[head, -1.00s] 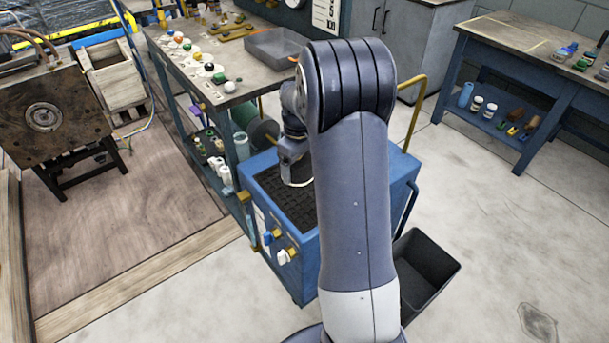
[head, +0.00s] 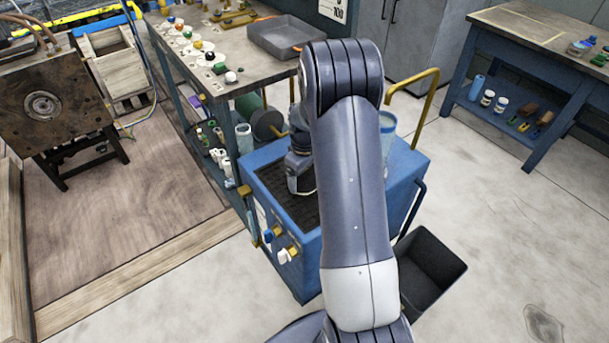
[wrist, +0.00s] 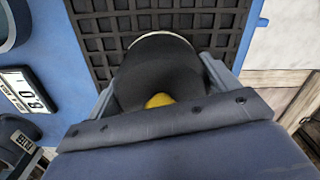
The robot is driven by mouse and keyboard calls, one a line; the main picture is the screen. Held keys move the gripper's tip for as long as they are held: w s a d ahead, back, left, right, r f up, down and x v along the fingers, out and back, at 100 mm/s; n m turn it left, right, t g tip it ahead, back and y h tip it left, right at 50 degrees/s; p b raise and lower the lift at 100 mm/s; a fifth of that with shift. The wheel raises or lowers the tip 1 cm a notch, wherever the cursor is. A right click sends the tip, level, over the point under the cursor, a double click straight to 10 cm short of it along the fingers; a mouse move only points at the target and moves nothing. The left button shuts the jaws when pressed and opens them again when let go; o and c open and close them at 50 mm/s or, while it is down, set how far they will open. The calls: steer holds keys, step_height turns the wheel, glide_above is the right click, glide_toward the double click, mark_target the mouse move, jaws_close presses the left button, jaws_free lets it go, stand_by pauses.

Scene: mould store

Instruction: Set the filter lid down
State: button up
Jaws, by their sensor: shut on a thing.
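My gripper (wrist: 160,82) is shut on the filter lid (wrist: 158,55), a dark round piece with a pale rim and a yellow part (wrist: 158,101) showing between the fingers. In the wrist view the lid is over the black gridded mat (wrist: 98,42); I cannot tell whether it touches. In the head view my gripper (head: 300,178) is low over the same mat (head: 272,180) on top of the blue cart (head: 310,265). My arm hides part of the cart top, and the lid is hardly visible there.
A translucent blue container (head: 387,135) stands on the cart, partly behind my arm. A workbench (head: 205,55) with small items is behind left. A dark bin (head: 430,270) stands right of the cart.

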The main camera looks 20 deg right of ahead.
steer(key=o, duration=1)
steer(key=shift+o, duration=0.2)
step_height(320, 180, up, 12)
steer(key=shift+r+p, duration=0.15)
steer(key=shift+p, duration=0.7)
